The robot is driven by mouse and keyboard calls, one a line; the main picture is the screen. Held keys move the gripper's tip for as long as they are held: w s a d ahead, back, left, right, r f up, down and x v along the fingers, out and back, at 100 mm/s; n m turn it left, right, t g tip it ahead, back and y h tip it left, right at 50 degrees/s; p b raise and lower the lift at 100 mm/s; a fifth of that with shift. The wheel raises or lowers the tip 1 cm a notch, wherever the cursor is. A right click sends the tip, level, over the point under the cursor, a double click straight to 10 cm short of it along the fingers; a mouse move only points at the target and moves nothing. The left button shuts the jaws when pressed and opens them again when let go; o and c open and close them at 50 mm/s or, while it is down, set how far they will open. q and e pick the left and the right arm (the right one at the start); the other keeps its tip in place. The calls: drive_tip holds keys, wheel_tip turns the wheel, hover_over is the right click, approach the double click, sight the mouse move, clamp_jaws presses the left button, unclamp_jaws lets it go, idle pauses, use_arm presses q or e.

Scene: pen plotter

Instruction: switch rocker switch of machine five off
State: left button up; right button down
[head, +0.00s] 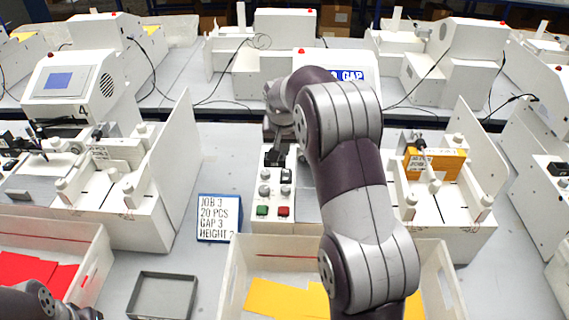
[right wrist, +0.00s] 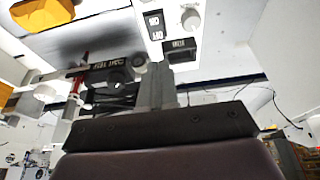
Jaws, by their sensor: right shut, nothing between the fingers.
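A white control panel (head: 275,215) stands in front of the middle machine, whose number is hidden by my right arm. The rocker switch (head: 286,176) is small, black with white marks, at the panel's upper right, beside a grey knob (head: 265,174). In the right wrist view the rocker (right wrist: 153,25) is at the top, left of a knob; its tilt is hard to tell. A black box with small lettering (right wrist: 180,48) lies between it and my gripper. My right gripper (right wrist: 157,75) is shut and empty, apart from the rocker, near the panel's far end. My left gripper is out of view.
Green (head: 262,210) and red (head: 284,211) buttons sit at the panel's near end. A job card (head: 218,218) stands left of it. A white bin (head: 232,270) with yellow sheets is in front, and a grey tray (head: 162,294) lies to its left. Machine 4 (head: 75,82) stands left.

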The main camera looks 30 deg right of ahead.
sight(285, 171)
drive_tip(key=x, duration=0.3)
drive_tip(key=p+x, duration=0.1)
drive_tip(key=x, duration=0.2)
drive_tip(key=p+x, duration=0.1)
drive_tip(key=x, duration=0.2)
drive_tip(key=shift+s+a+f, duration=0.15)
drive_tip(key=shift+s+a, duration=0.05)
drive_tip(key=shift+s, duration=0.05)
drive_tip(key=shift+f, duration=0.1)
